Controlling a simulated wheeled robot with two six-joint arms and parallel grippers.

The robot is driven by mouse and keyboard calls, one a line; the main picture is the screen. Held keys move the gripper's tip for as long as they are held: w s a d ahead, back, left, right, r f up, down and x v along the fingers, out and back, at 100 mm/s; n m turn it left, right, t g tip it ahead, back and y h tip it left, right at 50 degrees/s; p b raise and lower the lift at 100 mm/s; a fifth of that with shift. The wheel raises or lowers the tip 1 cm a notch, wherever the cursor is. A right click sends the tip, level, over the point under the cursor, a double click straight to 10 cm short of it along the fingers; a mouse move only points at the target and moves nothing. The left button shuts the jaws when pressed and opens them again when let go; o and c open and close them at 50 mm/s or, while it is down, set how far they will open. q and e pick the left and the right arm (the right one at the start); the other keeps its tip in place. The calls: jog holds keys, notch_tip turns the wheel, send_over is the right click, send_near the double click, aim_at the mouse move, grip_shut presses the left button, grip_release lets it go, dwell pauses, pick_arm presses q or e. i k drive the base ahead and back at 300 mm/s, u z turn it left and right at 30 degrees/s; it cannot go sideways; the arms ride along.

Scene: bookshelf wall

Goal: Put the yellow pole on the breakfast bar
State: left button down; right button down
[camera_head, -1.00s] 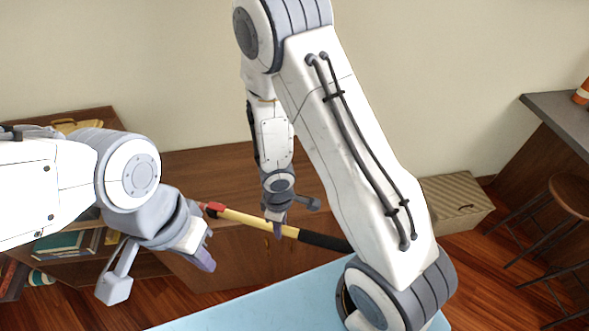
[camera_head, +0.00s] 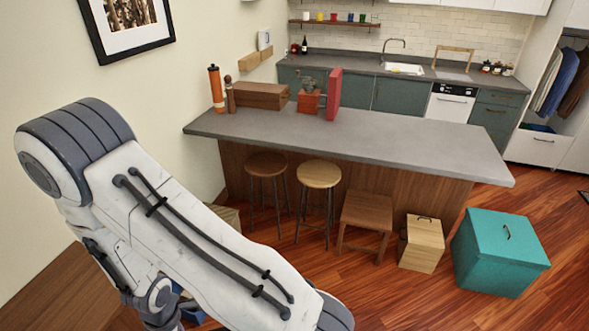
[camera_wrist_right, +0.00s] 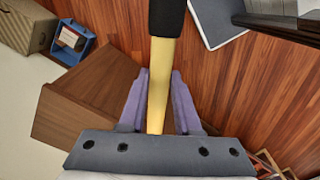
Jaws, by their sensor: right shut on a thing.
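The yellow pole (camera_wrist_right: 158,85) shows in the right wrist view, with a black grip (camera_wrist_right: 166,17) at its far end. My right gripper (camera_wrist_right: 158,90) is shut on the yellow part, one purple finger on each side. The pole is out of sight in the head view, where my right arm fills the lower left and its gripper is hidden. The breakfast bar (camera_head: 370,145) is the long grey-topped counter in the middle of the head view, ahead and to the right of my arm. My left gripper is not in view.
Stools (camera_head: 318,176), a wooden box and a teal box (camera_head: 498,252) stand in front.

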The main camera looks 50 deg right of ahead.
aim_at(289, 127)
jog(key=z, duration=0.55)
jog(key=i, duration=0.85)
jog(key=z, duration=1.05)
jog(key=i, duration=1.7)
jog(key=z, duration=0.25)
jog(key=i, duration=1.5)
jog(key=u, duration=0.25)
